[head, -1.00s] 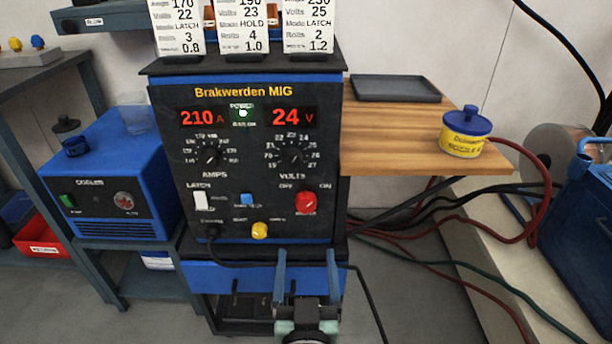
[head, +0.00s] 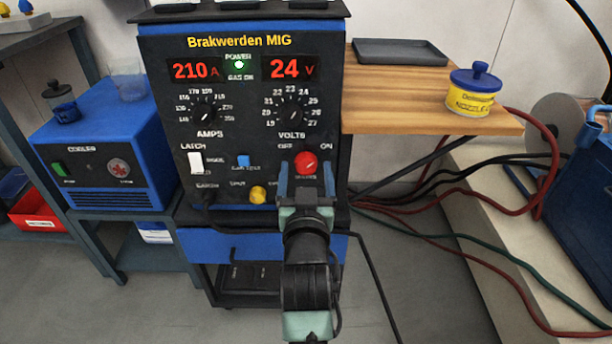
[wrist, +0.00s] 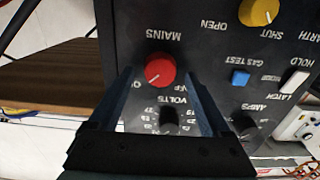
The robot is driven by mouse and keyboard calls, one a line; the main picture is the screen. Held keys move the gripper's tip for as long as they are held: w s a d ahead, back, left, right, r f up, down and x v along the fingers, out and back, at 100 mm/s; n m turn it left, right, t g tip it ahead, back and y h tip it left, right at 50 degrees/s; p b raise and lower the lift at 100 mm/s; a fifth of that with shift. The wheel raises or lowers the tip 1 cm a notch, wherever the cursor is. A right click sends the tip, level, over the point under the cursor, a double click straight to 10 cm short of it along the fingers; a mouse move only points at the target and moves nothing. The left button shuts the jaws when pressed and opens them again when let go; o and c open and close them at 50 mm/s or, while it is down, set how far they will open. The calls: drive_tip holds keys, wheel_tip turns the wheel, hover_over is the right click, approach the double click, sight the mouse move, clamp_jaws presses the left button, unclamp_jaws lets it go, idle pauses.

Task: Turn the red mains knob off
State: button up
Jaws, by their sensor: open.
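The red mains knob (head: 305,162) is on the lower right of the black welder front, under the VOLTS dial. Its pale pointer mark slants toward the ON label. The knob also shows in the wrist view (wrist: 160,70), upside down and just beyond the finger ends. My gripper (head: 306,172) is open, with one finger to either side of the knob as seen from the head. In the wrist view my gripper (wrist: 159,78) frames the knob, with nothing held. I cannot tell whether a finger touches it. The displays read 210 A and 24 V, and the green power lamp is lit.
A yellow knob (head: 258,194), a blue button (head: 243,161) and a white switch (head: 195,162) sit left of the red knob. A wooden shelf (head: 400,115) with a yellow tub (head: 474,92) juts out at right. Cables run below it.

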drive_tip(key=shift+w, duration=0.3)
drive_tip(key=shift+c, duration=0.2)
clamp_jaws()
